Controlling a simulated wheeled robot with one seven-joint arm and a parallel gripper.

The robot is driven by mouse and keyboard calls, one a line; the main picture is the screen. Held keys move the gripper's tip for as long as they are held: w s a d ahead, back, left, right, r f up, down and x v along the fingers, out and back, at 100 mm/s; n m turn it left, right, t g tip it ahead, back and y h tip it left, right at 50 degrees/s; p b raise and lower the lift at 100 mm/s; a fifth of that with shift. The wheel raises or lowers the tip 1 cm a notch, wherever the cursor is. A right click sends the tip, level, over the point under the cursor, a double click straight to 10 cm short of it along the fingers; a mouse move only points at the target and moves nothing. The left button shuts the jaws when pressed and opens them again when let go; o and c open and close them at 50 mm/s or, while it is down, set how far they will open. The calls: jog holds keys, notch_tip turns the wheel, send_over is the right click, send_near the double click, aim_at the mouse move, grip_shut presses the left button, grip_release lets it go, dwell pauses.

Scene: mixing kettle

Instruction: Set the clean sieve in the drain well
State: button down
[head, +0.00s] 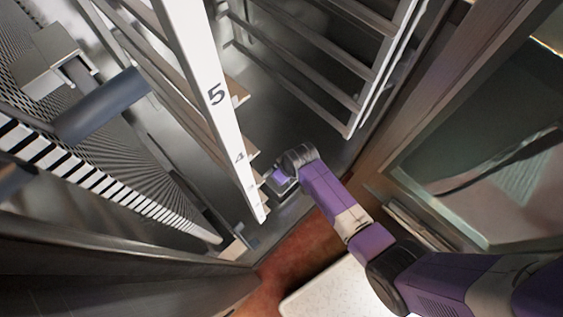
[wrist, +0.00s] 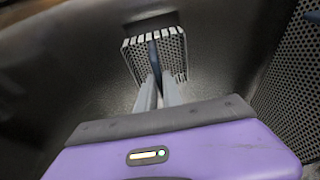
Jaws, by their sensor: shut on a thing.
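My gripper (wrist: 160,84) is shut on a dark upright handle of the sieve (wrist: 178,54) in the wrist view. The sieve is a small, box-like grey piece with a grid of holes and slotted sides. It is ahead of the fingertips, close to the smooth dark metal of the kettle (wrist: 95,70). In the head view my gripper (head: 281,181) is low inside the kettle, beside the foot of the numbered white bar. The sieve is too small and covered to make out there. I cannot make out the drain well, nor whether the sieve touches the metal.
A white bar with numbers (head: 199,65) stands left of my arm. A slatted metal frame (head: 318,58) is behind it. A perforated curved screen (head: 130,165) fills the left. A perforated sheet (wrist: 296,85) is at the wrist view's right. A wooden-looking rim (head: 420,105) is right of my arm.

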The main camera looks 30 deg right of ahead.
notch_tip(320, 180, down, 5)
jog(key=b, duration=0.4)
jog(key=shift+r, duration=0.35)
jog(key=shift+f, duration=0.15)
jog(key=shift+f, duration=0.35)
jog(key=shift+f+b, duration=1.05)
jog(key=shift+f, duration=0.45)
jog(key=shift+s+f, duration=0.1)
jog(key=shift+f, duration=0.2)
jog(key=c, duration=1.4)
grip_release()
jog(key=shift+o, duration=0.2)
